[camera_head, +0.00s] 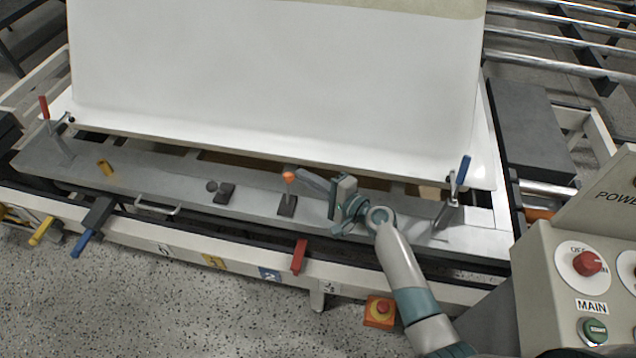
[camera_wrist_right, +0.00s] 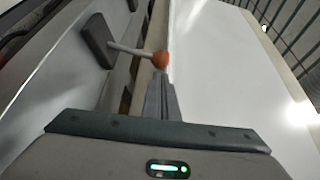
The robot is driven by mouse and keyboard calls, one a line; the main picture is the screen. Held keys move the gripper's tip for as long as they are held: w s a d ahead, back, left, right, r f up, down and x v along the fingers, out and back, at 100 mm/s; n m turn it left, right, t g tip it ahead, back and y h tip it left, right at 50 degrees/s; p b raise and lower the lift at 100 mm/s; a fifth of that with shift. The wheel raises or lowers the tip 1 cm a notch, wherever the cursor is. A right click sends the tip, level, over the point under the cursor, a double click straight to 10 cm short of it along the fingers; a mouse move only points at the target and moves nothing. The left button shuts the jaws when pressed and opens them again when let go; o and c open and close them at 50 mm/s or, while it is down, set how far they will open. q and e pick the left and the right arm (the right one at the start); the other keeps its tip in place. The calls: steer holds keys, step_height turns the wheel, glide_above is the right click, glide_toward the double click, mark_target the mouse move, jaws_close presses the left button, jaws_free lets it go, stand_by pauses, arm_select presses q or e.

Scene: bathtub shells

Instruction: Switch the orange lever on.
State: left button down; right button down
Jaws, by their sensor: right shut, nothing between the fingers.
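The orange lever (camera_head: 289,177) has a round orange knob on a thin stem rising from a dark base (camera_head: 287,206) on the grey metal ledge. In the right wrist view the orange knob (camera_wrist_right: 160,59) sits right at the fingertips, with its pale stem running left to the dark base. My right gripper (camera_head: 303,176) is shut and empty, its fingers pointing left at the knob. Its fingertips (camera_wrist_right: 160,78) look very close to the knob; I cannot tell whether they touch. My left gripper is not in view.
A second lever with a dark knob (camera_head: 211,186) stands left of the orange one. A red-handled clamp (camera_head: 44,108) and a blue-handled clamp (camera_head: 462,170) stand at the ledge's ends. The large white shell (camera_head: 270,80) rises behind. A control box (camera_head: 570,285) is at right.

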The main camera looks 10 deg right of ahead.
steer(key=shift+w+a+f, duration=0.1)
steer(key=shift+w+a, duration=0.4)
steer(key=shift+w, duration=0.05)
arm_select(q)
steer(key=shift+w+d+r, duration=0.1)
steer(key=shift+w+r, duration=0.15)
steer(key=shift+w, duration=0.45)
arm_select(e)
steer(key=shift+w+a, duration=0.1)
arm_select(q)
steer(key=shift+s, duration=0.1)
